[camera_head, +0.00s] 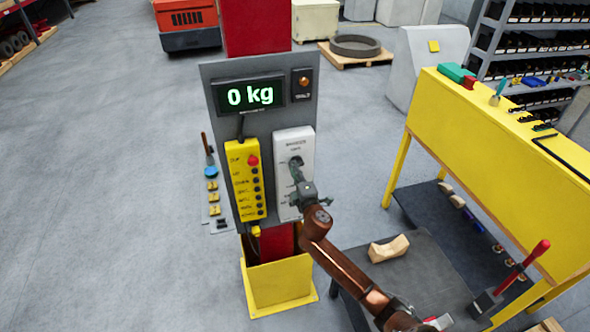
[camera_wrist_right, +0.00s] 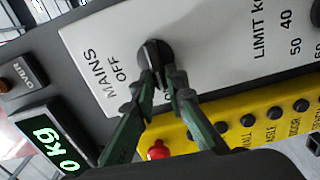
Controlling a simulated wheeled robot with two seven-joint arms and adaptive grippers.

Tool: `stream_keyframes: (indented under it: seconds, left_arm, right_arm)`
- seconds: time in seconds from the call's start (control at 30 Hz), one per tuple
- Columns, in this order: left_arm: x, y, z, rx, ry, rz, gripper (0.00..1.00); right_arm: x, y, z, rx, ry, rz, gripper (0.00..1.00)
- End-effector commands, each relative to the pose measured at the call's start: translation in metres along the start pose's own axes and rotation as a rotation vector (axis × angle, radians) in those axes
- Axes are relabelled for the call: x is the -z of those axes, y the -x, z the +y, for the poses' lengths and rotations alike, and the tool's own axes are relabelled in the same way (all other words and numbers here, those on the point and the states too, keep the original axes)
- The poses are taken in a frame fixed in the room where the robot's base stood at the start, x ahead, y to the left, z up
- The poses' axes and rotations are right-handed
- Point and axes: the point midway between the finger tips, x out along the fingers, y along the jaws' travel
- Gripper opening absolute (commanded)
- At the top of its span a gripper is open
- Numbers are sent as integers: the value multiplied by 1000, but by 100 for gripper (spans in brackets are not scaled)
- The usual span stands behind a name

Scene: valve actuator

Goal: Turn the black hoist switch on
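The black hoist switch (camera_wrist_right: 154,56) is a round knob with a ridge on the white panel (camera_head: 284,203), which hangs on the right side of the grey board. In the right wrist view, MAINS and OFF are printed beside the knob. My right gripper (camera_wrist_right: 160,78) reaches the knob, with its green fingertips on both sides of the ridge and seemingly closed on it. Lettering beyond the knob is partly hidden by a finger. My left gripper is not in view.
A yellow control box (camera_head: 243,180) with a red button hangs left of the panel. A display (camera_head: 249,95) above reads 0 kg, beside an orange lamp (camera_head: 304,82). A yellow bench (camera_head: 480,140) and a dark table with a wooden piece (camera_head: 389,249) stand to the right.

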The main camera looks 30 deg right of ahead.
Motion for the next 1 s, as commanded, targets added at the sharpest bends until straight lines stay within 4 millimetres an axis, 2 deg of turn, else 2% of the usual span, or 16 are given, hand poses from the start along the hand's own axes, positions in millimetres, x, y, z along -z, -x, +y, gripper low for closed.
stream_keyframes:
  seconds: [0.2, 0.43, 0.57, 0.67, 1.0]
  left_arm:
    - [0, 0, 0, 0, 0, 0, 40]
    - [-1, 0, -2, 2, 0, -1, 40]
    - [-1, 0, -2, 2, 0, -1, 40]
    - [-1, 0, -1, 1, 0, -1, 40]
    - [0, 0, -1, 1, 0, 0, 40]
  right_arm:
    - [0, 0, 0, 0, 0, -1, 28]
    - [0, 0, 0, -1, -1, -1, 28]
    - [0, 8, 0, 0, -1, -1, 28]
    - [-1, 22, -1, 1, -2, -1, 28]
    - [-1, 92, -1, 1, -2, -1, 28]
